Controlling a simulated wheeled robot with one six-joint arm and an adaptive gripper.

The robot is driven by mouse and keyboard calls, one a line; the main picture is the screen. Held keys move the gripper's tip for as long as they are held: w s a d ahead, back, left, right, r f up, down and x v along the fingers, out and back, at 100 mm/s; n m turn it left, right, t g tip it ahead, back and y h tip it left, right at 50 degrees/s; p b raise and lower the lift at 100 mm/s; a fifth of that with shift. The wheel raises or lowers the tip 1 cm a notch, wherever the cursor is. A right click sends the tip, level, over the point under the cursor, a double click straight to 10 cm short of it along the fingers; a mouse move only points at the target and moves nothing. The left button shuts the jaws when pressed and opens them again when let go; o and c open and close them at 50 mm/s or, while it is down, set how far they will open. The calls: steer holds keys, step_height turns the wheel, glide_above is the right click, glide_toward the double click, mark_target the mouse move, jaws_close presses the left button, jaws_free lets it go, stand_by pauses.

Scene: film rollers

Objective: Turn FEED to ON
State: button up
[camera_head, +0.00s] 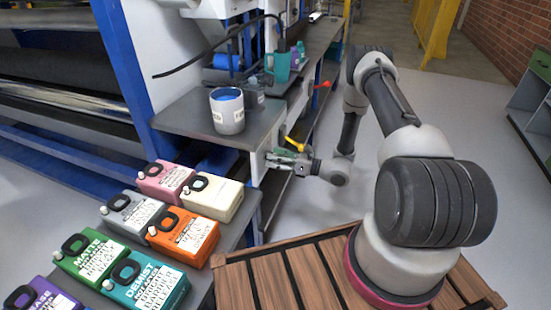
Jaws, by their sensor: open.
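A yellow lever handle (294,144) sticks out from the side panel of the grey machine bench. A red lever handle (321,85) sticks out from the same side farther back. I cannot read any FEED or ON lettering, so I cannot tell which control is FEED or its setting. My gripper (277,160) is open at the bench side, just below and left of the yellow lever. It is small in view, and whether it touches the lever or panel cannot be told. A green patch shows at the gripper, partly hidden.
A white can with blue contents (227,112) stands on the bench corner (180,118). Several colored labelled jugs, including an orange one (183,233), stand on a lower shelf in front. A teal jug (279,66) stands farther back. Open floor (420,120) lies to the right.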

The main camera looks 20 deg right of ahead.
steer(key=v, duration=1.1)
steer(key=shift+s+d, duration=0.2)
steer(key=shift+d, duration=0.05)
